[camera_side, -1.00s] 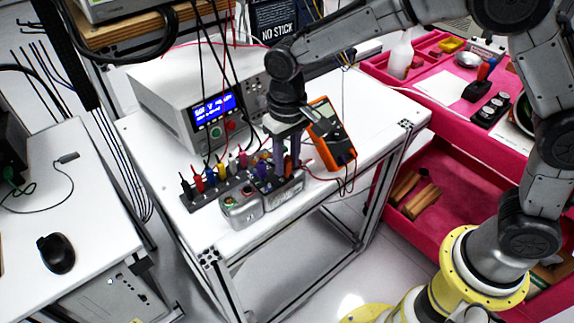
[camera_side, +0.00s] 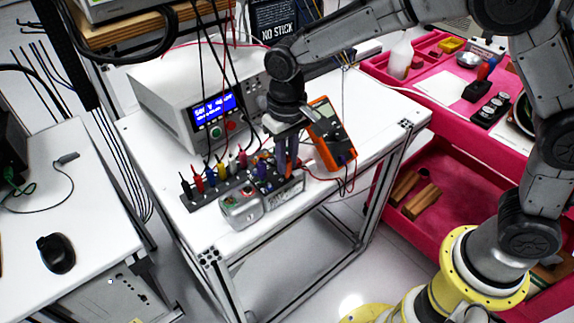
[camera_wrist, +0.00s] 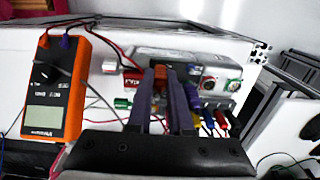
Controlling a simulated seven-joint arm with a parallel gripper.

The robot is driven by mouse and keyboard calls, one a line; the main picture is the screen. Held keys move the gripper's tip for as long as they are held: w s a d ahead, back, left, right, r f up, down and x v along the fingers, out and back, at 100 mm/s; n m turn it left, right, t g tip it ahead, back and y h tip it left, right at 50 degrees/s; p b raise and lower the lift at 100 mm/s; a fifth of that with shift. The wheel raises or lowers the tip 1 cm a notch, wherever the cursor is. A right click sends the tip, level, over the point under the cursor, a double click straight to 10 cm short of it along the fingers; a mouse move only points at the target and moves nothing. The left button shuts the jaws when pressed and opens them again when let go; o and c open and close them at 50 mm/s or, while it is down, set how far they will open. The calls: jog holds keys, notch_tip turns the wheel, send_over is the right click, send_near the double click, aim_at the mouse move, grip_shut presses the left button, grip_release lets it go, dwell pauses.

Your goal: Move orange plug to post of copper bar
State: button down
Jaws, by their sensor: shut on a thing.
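The orange plug (camera_wrist: 161,77) shows between the fingers of my gripper (camera_wrist: 163,71) in the wrist view, and the gripper is shut on it. In the side view my gripper (camera_side: 284,175) points down over the grey metal box (camera_side: 286,194) at the table's front edge. The plug's lower end is hidden by the fingers and the box. I cannot tell whether it touches a post. I cannot clearly make out the copper bar; the fingers and nearby parts cover that area.
A black strip (camera_side: 203,196) with several coloured plugs lies left of my gripper. A second grey box (camera_side: 239,210) with buttons stands in front. An orange multimeter (camera_side: 331,134) is to the right and a power supply (camera_side: 180,92) behind. Black and red leads hang close by.

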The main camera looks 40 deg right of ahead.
jog(key=shift+r, duration=0.2)
jog(key=shift+r, duration=2.4)
jog(key=w, duration=0.8)
jog(key=shift+w+d+f, duration=0.6)
jog(key=shift+w+f, duration=0.25)
jog(key=shift+f, duration=0.9)
jog(key=shift+w+d+f, duration=0.6)
jog(key=shift+w+f, duration=0.25)
jog(key=shift+f, duration=0.85)
jog(key=shift+w+d+f, duration=0.6)
jog(key=shift+w+f, duration=0.25)
jog(key=shift+f, duration=0.9)
jog(key=shift+f, duration=0.2)
